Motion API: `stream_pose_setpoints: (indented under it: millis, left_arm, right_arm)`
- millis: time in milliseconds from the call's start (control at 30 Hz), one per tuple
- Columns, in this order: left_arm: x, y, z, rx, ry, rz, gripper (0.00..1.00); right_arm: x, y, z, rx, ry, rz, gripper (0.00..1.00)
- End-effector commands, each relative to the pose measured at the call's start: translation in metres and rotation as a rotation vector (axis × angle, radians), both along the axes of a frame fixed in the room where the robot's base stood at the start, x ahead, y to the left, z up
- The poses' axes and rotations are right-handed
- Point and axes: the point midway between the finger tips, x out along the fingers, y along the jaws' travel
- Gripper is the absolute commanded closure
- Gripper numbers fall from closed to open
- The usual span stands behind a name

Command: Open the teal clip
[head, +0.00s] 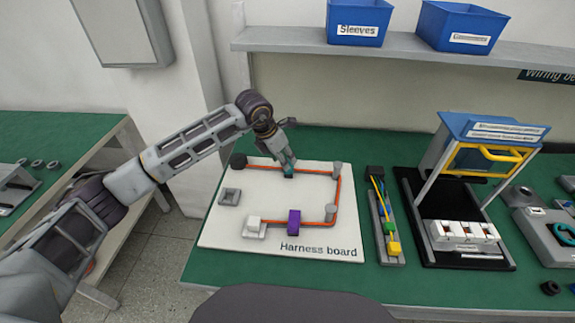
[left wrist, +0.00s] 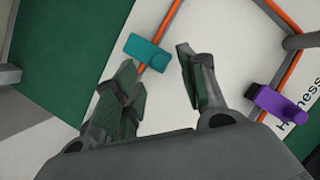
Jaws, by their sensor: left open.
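The teal clip (left wrist: 148,52) sits across the orange cable (left wrist: 165,27) on the white harness board (head: 217,222). In the head view only a small part of the teal clip (head: 289,175) shows below my left gripper (head: 287,160). In the left wrist view my left gripper (left wrist: 160,85) is open and empty. Its two fingers point toward the clip, which lies just beyond the fingertips, nearer the left finger. I cannot tell the exact height above the board. The clip looks shut over the cable. My right gripper is not in view.
A purple clip (head: 294,222) sits on the cable's near run, and grey posts (head: 331,212) hold the cable's corners. A connector strip (head: 386,230) with coloured wires and a black fixture (head: 410,190) stand to the right. Blue bins (head: 358,18) are on the shelf above.

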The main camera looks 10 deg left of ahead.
Motion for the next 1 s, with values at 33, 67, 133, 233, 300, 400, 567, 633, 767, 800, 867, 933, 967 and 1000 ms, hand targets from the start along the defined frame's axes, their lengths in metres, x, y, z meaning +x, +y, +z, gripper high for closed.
stream_pose_setpoints:
  millis: [33, 67, 133, 233, 300, 400, 567, 633, 767, 800, 867, 933, 967, 1000]
  left_arm:
    - [0.002, -0.002, -0.007, 0.000, 0.002, 0.001, 0.58]
    - [0.003, -0.003, -0.010, -0.001, 0.001, 0.001, 0.58]
    - [0.005, -0.005, -0.019, 0.000, 0.002, 0.001, 0.58]
    - [0.009, -0.009, -0.029, -0.002, 0.000, 0.001, 0.58]
    - [0.011, -0.010, -0.035, -0.001, 0.001, 0.002, 0.58]
    - [0.013, -0.012, -0.042, 0.000, 0.000, 0.001, 0.58]
    - [0.014, -0.014, -0.047, -0.001, 0.000, 0.001, 0.58]
    - [0.014, -0.014, -0.048, -0.001, -0.001, 0.000, 0.58]
    - [0.014, -0.014, -0.048, -0.001, -0.001, 0.000, 0.58]
    - [0.014, -0.014, -0.048, -0.001, -0.001, 0.000, 0.58]
    - [0.014, -0.014, -0.048, -0.001, 0.000, 0.001, 0.61]
    - [0.014, -0.014, -0.048, -0.001, 0.000, 0.001, 0.70]
    - [0.014, -0.014, -0.048, -0.001, 0.000, 0.001, 0.74]
    - [0.014, -0.014, -0.048, -0.001, 0.000, 0.001, 0.79]
  right_arm:
    - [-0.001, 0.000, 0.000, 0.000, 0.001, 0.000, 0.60]
    - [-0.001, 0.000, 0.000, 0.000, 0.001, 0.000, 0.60]
    - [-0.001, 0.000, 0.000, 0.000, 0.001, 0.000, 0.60]
    - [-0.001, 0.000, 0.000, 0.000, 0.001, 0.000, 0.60]
    - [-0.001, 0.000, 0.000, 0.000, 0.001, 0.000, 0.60]
    - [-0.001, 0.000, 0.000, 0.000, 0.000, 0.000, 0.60]
    - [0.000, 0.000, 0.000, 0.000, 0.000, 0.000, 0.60]
    - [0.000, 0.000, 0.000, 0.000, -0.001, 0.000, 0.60]
    - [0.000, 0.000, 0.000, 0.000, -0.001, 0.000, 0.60]
    - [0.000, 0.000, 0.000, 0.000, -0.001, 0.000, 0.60]
    - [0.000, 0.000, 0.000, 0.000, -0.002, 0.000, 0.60]
    - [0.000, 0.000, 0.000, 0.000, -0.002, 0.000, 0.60]
    - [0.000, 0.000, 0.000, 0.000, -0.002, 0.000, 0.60]
    - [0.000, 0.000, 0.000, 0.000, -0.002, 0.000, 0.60]
